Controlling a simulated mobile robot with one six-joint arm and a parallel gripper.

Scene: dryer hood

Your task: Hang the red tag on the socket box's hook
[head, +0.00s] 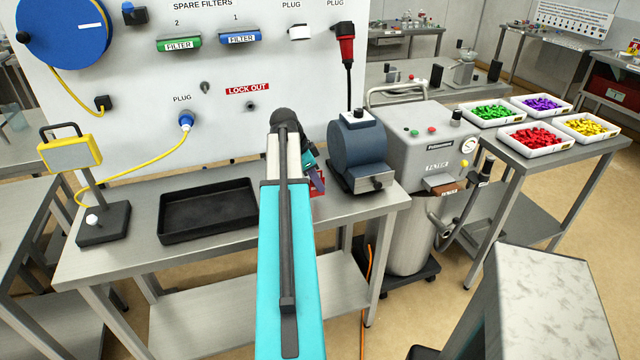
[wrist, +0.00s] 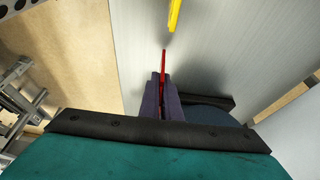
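My gripper (wrist: 162,85) has its purple fingers together around the thin red tag (wrist: 164,64), seen edge-on in the wrist view. In the head view my gripper is partly hidden behind my arm, and a bit of the red tag (head: 318,184) shows beside it, over the table's right part. The tag is left of the blue-grey motor-like unit (head: 357,150). On the white panel, a red LOCK OUT label (head: 247,89) sits above a small dark peg (head: 251,106). I cannot tell which fitting is the socket box, and its hook is not clearly visible.
A black tray (head: 208,211) and a yellow-headed stand (head: 104,223) are on the steel table (head: 135,262). A yellow cable runs to a blue plug (head: 186,121) on the panel. A grey machine (head: 432,140) stands right. A yellow strip (wrist: 175,14) lies ahead in the wrist view.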

